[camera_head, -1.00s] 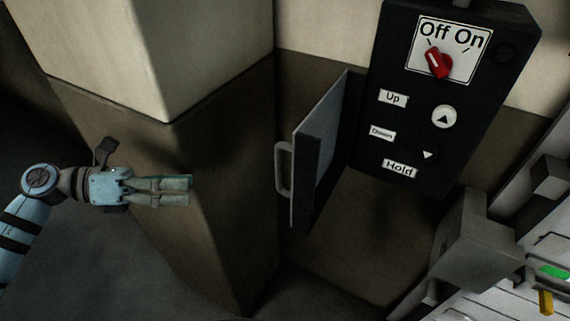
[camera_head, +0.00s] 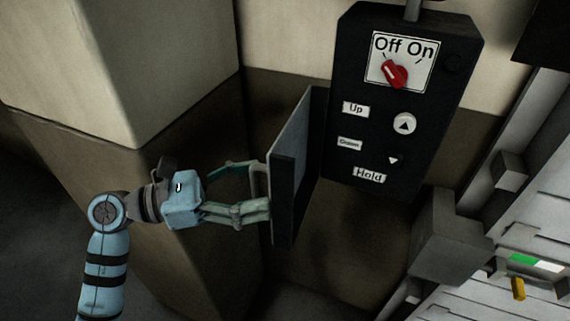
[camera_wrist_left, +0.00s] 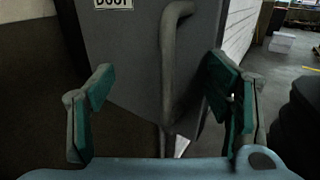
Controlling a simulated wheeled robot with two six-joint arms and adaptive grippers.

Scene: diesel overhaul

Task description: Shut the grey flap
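The grey flap (camera_head: 292,140) stands open, swung out from the left side of the black control box (camera_head: 402,90). Its bar handle (camera_head: 261,181) is on the outer face, towards my left gripper (camera_head: 259,188). The gripper is open, with its fingers spread above and below the handle in the head view. In the left wrist view, the flap (camera_wrist_left: 135,60) is straight ahead and its handle (camera_wrist_left: 170,65) appears between the open fingers (camera_wrist_left: 165,90). I cannot tell whether a finger touches it. My right gripper is not in view.
The control box has a red knob (camera_head: 394,74) and Up, Down and Hold labels. A wall pillar (camera_head: 120,165) stands behind my left arm. Grey machinery (camera_head: 452,240) fills the lower right. The floor is clear at lower left.

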